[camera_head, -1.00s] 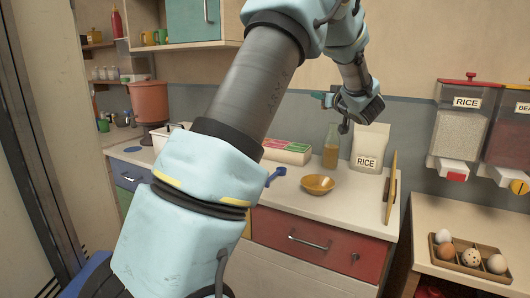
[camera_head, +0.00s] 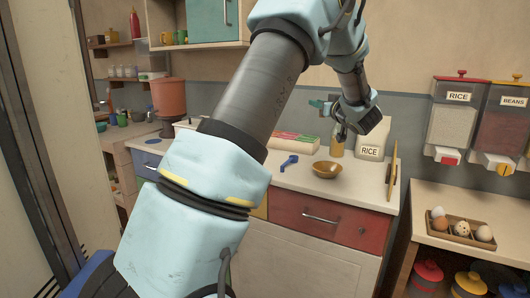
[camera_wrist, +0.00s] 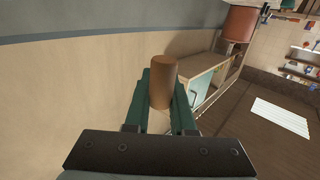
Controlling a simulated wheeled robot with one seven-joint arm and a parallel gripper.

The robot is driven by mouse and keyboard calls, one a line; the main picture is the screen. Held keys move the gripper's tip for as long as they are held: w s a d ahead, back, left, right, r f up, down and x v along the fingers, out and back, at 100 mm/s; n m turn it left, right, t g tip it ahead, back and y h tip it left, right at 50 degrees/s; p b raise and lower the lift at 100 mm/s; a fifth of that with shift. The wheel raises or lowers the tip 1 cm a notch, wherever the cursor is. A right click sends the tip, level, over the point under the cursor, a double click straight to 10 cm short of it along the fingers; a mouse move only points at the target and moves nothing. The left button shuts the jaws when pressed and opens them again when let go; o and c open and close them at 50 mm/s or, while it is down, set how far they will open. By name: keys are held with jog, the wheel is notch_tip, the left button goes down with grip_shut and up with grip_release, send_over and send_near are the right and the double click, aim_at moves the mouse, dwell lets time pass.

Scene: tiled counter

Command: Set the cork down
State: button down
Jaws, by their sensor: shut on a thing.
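The cork (camera_wrist: 162,82) is a brown cylinder held between the two green fingers of my gripper (camera_wrist: 161,92) in the wrist view. It is in the air, apart from any surface. In the head view my gripper (camera_head: 325,106) is above the counter (camera_head: 352,193), near an amber bottle (camera_head: 336,148), and the cork is too small to make out there. The bottle's upper part is hidden behind my wrist.
Bare counter shows in front of the bowl. An egg tray (camera_head: 462,230) sits on the lower right surface.

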jog(key=s+a+f+n+y, duration=0.15)
jog(key=a+f, duration=0.25)
jog(key=f, duration=0.4)
jog(key=s+a+f+g+y, duration=0.15)
jog(key=a+f, duration=0.25)
jog(key=f, duration=0.4)
jog(key=s+a+f, duration=0.3)
jog(key=a+f, duration=0.1)
jog(key=f, duration=0.4)
jog(key=s+a+f+m+t+h, duration=0.2)
jog(key=s+a+f+m+h, duration=0.3)
jog(key=s+a+f, duration=1)
jog(key=shift+s+a+f+h, duration=0.2)
jog(key=shift+s+f+h, duration=1)
jog(key=shift+s+h, duration=0.4)
jog(key=shift+a, duration=0.15)
